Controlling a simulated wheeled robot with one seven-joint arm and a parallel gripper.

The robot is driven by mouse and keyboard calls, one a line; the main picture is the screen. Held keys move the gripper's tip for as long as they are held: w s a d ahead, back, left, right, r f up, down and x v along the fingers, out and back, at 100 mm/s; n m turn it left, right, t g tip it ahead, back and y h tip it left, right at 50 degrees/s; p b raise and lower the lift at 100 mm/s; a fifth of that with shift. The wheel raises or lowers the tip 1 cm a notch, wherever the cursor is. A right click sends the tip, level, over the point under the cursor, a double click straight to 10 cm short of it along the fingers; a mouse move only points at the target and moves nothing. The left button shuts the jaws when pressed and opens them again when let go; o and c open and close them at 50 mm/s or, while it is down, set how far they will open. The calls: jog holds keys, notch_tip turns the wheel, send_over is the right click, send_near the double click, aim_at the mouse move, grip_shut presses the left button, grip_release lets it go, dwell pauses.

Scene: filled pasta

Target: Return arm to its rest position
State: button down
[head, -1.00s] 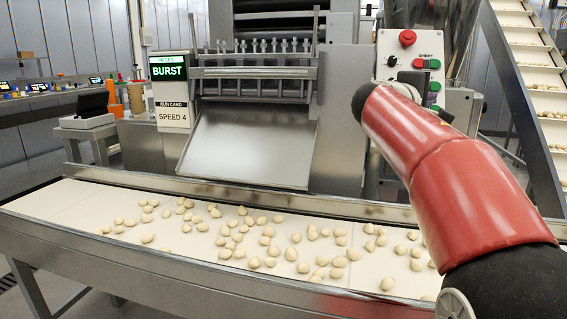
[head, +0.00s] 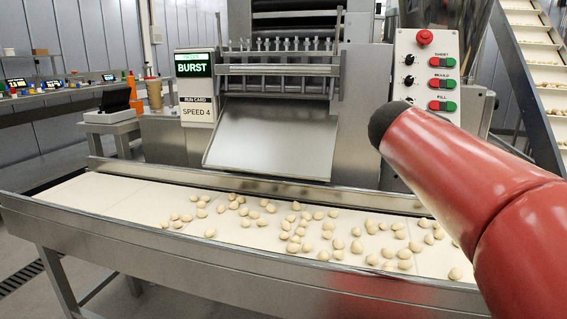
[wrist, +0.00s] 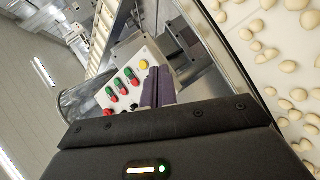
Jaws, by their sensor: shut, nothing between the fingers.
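My gripper (wrist: 158,88) shows in the wrist view as two dark fingers, shut together with nothing between them. They stand in front of the control panel (wrist: 124,88), apart from it as far as I can tell. In the head view the panel (head: 427,75) has a red knob, black dials and green and red buttons in rows. My red arm reaches in from the lower right there, below the panel's button rows. The gripper itself is hidden in the head view.
Many pasta pieces (head: 301,232) lie on the pale conveyor belt (head: 90,200) in front of the steel machine (head: 275,135). A screen (head: 193,64) reads BURST above a SPEED 4 card. A slanted conveyor (head: 535,70) rises at right.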

jog(key=s+a+f+m+g+y, duration=0.1)
jog(key=s+a+f+m+y, duration=0.2)
jog(key=s+f, duration=0.9)
jog(key=s+a+f+m+g+y, duration=0.2)
jog(key=s+a+f+y, duration=0.4)
jog(key=s+a+f, duration=0.4)
notch_tip(320, 180, down, 3)
jog(key=s, duration=0.2)
jog(key=shift+s+a+f+m+g+y, duration=0.15)
jog(key=shift+s+a+m+g+y, duration=0.15)
jog(key=shift+a+m+y, duration=0.1)
